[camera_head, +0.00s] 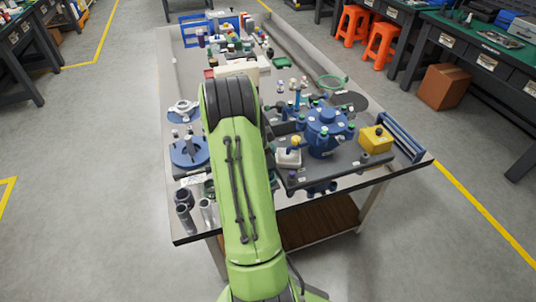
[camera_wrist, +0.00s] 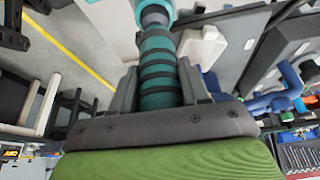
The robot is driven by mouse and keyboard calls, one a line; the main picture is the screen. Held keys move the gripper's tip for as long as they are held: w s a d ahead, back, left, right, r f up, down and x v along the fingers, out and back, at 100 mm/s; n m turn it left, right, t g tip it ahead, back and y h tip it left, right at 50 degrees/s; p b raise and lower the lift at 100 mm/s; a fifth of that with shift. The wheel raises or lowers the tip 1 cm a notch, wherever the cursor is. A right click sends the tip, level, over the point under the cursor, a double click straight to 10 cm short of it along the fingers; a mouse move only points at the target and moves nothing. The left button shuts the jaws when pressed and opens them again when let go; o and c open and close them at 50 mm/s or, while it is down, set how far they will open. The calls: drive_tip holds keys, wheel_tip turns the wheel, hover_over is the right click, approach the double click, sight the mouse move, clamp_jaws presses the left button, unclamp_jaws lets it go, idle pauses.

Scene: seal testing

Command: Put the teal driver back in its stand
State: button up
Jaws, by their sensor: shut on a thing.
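The teal driver (camera_wrist: 157,72) is in my gripper (camera_wrist: 157,88) in the wrist view. Its teal handle has dark bands, and a grey collar and a lighter teal part show at the top edge. The two grey fingers press on either side of the handle. In the head view my green arm reaches over the workbench (camera_head: 345,183) and hides the gripper and the driver. I cannot pick out the driver's stand with certainty in either view.
A blue round fixture (camera_head: 326,125) stands right of my arm, with a white block (camera_head: 288,158) and a yellow block (camera_head: 376,138) nearby. Metal cylinders (camera_head: 185,218) stand at the front left corner. A blue round base (camera_head: 188,152) is left of my arm.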

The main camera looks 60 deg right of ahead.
drive_tip(key=shift+f+b, duration=0.75)
drive_tip(key=shift+b, duration=0.2)
idle(0.9)
drive_tip(key=o, duration=1.2)
drive_tip(key=shift+o, duration=0.2)
wheel_tip(320, 180, up, 9)
drive_tip(key=p, duration=0.6)
drive_tip(key=shift+r, duration=0.15)
